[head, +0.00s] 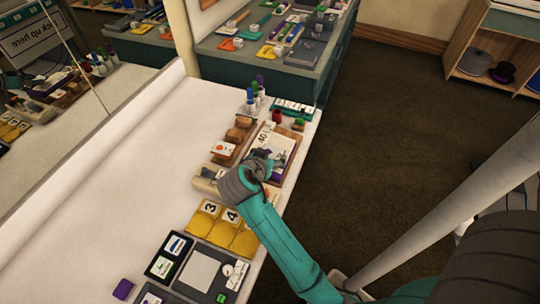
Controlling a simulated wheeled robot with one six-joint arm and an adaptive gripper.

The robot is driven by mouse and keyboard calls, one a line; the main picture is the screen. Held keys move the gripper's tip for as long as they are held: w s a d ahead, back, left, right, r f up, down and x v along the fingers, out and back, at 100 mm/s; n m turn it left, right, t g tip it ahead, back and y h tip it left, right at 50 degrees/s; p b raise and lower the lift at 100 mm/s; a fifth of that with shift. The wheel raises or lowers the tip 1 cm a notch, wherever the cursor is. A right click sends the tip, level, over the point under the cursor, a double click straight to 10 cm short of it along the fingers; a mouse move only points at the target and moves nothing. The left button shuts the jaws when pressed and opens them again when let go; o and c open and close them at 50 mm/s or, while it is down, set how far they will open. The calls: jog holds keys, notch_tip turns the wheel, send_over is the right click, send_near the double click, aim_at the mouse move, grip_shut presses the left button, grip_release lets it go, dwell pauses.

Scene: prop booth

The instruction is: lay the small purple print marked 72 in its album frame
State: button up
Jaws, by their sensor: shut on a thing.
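My gripper (267,160) is at the right side of the white counter, over a page (276,142) marked 40 with a wooden and purple edge. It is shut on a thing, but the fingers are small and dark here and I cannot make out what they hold. I cannot read a 72 anywhere. Purple shows at the lower left edge of the page, beside my gripper; I cannot tell whether it is part of the page or a separate print. I cannot tell for certain which slot is the print's album frame.
Yellow pieces (222,229) marked 3 and 4 lie nearer. A black card holder (168,256), a grey board (201,271) and a purple block (123,289) are at the front. Brown rolls (238,131) and several bottles (254,95) stand behind. The counter's left side is clear.

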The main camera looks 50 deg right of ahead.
jog(key=shift+s+f, duration=0.1)
jog(key=shift+f, duration=0.5)
jog(key=o, duration=0.8)
jog(key=shift+f, duration=0.1)
jog(key=shift+r, duration=0.2)
jog(key=v, duration=1.2)
jog(key=shift+r, duration=0.55)
